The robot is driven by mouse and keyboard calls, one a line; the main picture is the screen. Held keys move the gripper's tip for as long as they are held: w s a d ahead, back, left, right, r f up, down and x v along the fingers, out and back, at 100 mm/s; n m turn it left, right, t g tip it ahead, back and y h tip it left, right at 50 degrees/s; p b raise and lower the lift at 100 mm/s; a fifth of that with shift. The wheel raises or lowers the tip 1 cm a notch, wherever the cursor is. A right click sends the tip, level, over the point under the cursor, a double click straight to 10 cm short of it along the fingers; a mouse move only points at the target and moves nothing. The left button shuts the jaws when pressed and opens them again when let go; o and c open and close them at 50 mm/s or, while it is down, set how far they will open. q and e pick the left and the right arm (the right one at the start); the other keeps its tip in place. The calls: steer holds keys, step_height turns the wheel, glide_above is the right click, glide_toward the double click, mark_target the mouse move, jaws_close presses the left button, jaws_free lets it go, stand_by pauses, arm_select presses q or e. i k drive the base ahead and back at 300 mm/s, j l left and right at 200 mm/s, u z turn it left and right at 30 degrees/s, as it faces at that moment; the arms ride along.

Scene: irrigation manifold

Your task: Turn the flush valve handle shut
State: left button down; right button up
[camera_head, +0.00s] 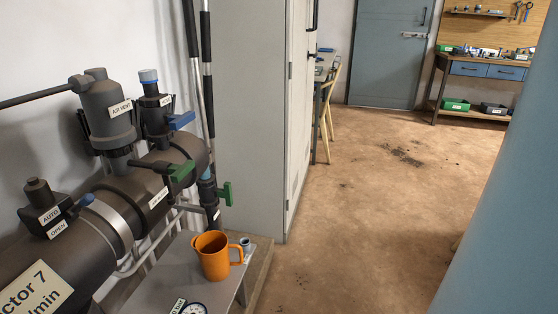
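A thick dark manifold pipe (63,245) runs along the wall at the left. Some labels are too small to read, so I cannot tell which handle is the flush valve's. Neither of my grippers is in view.
An orange jug (212,256) and a gauge (189,308) are on a grey stand (166,270) before the pipe. A grey cabinet (250,120) stands behind. A large blue curved surface (505,200) fills the right edge.

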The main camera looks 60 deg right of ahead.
mark_target(226, 193)
steer(key=z, duration=1.45)
